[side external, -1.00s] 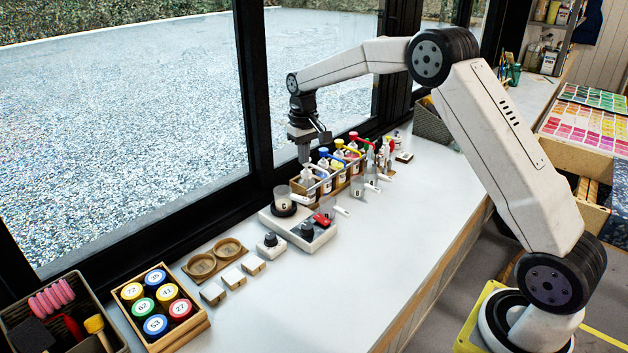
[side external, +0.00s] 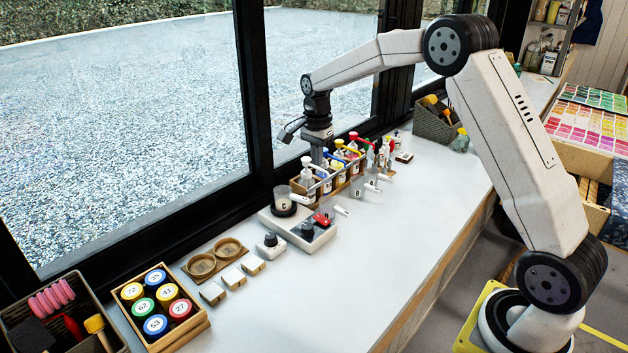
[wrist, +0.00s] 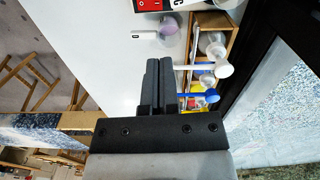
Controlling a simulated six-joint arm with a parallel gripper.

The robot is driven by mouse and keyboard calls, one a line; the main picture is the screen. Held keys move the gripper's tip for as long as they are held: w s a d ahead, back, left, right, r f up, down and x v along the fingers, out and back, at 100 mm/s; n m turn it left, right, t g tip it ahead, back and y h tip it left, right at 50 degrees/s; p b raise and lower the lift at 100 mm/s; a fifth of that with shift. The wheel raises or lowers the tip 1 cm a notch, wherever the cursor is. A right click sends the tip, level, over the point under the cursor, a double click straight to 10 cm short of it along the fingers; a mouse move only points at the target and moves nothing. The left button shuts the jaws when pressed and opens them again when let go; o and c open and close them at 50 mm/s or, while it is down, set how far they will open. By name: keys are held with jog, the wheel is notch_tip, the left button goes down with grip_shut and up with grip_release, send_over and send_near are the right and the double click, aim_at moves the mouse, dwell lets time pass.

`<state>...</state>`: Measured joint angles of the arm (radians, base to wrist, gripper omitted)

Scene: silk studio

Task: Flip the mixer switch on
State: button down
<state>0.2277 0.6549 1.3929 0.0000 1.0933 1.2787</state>
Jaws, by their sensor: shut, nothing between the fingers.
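The mixer (side external: 283,222) is a pale box on the counter with a clear cup marked C (side external: 284,203) on its left part, a black knob (side external: 307,229) and a red switch (side external: 322,218) on its right part. The red switch also shows at the top edge of the wrist view (wrist: 150,4), cut off by the frame; its on or off position is too small to tell. My gripper (side external: 318,160) points down above the row of bottles, behind the mixer and higher than it. In the wrist view its fingers (wrist: 158,65) are shut and empty.
A wooden rack (side external: 312,196) of pump bottles with coloured caps stands close under my gripper, near the window. A small box with a black knob (side external: 270,244) stands left of the mixer.

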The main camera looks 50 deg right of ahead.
jog(key=m, duration=0.1)
send_over(317, 216)
notch_tip(317, 216, down, 11)
jog(key=shift+d+f, duration=0.1)
jog(key=shift+f, duration=0.1)
jog(key=shift+f, duration=1.85)
